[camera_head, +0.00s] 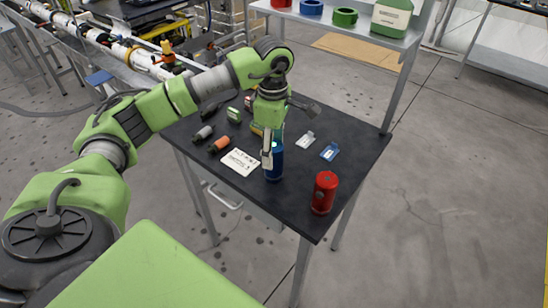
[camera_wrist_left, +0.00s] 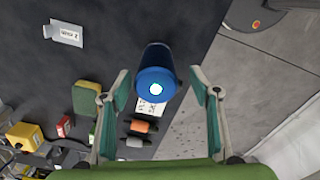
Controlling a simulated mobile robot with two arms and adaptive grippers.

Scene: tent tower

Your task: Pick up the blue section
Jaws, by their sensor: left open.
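The blue section (camera_head: 274,163) is an upright cylinder on the black table, close to its front edge. My left gripper (camera_head: 268,158) points down right at it and hides part of its upper left side. In the left wrist view the blue section (camera_wrist_left: 157,65) shows between and a little beyond the two fingertips of my left gripper (camera_wrist_left: 159,84). The fingers are spread, with a gap on both sides of the section. My right gripper is in none of the views.
A red cylinder (camera_head: 325,192) stands at the table's right front corner. A white card (camera_head: 240,161), an orange cylinder (camera_head: 219,144) and a grey one (camera_head: 202,133) lie to the left. A blue-and-white piece (camera_head: 330,151) lies right. A shelf (camera_head: 345,23) holds coloured rings behind.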

